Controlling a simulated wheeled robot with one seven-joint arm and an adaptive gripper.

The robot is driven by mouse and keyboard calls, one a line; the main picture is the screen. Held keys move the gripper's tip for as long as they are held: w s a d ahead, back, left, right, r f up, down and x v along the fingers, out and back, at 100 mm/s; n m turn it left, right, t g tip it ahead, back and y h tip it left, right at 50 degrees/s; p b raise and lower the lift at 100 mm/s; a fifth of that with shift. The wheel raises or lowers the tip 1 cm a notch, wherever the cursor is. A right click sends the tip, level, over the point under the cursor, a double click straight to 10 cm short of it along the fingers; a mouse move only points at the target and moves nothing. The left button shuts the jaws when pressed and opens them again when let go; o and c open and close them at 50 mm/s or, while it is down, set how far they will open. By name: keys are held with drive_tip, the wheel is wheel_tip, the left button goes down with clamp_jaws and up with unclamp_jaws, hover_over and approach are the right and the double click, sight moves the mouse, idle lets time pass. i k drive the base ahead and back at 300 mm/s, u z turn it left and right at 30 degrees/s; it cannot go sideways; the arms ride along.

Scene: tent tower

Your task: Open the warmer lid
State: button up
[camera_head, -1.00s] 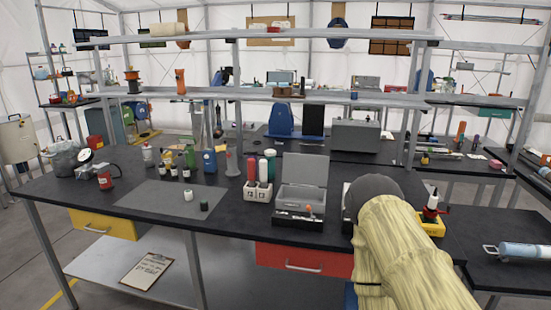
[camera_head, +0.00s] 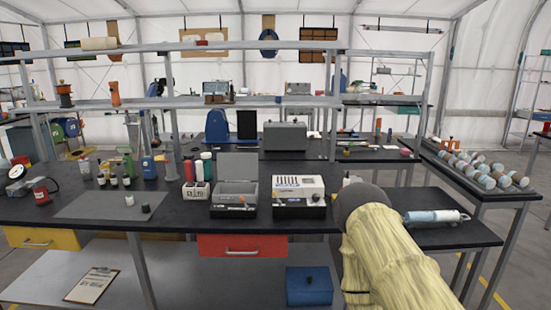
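No label marks the warmer, so I cannot tell which device it is. A dark box with a grey lid (camera_head: 237,165) standing raised at its back sits on the black bench (camera_head: 200,222), with a small orange knob on its front. Right beside it is a second dark box with a white printed top panel (camera_head: 299,190), apparently flat. A blue box with a closed lid and dark knob (camera_head: 309,287) sits on the lower shelf. My cream-sleeved arm with a dark round joint rises at the lower right, right of these boxes. My gripper is not visible.
Colored bottles in a white rack (camera_head: 196,190) stand left of the raised-lid box. A grey mat (camera_head: 105,206) with two small vials lies further left. A lower side table (camera_head: 445,236) holds a pale cylinder (camera_head: 436,216). Overhead shelf rails cross behind the bench.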

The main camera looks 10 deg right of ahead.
sight(232, 167)
drive_tip(key=z, duration=1.4)
drive_tip(key=i, duration=1.05)
drive_tip(key=u, duration=1.45)
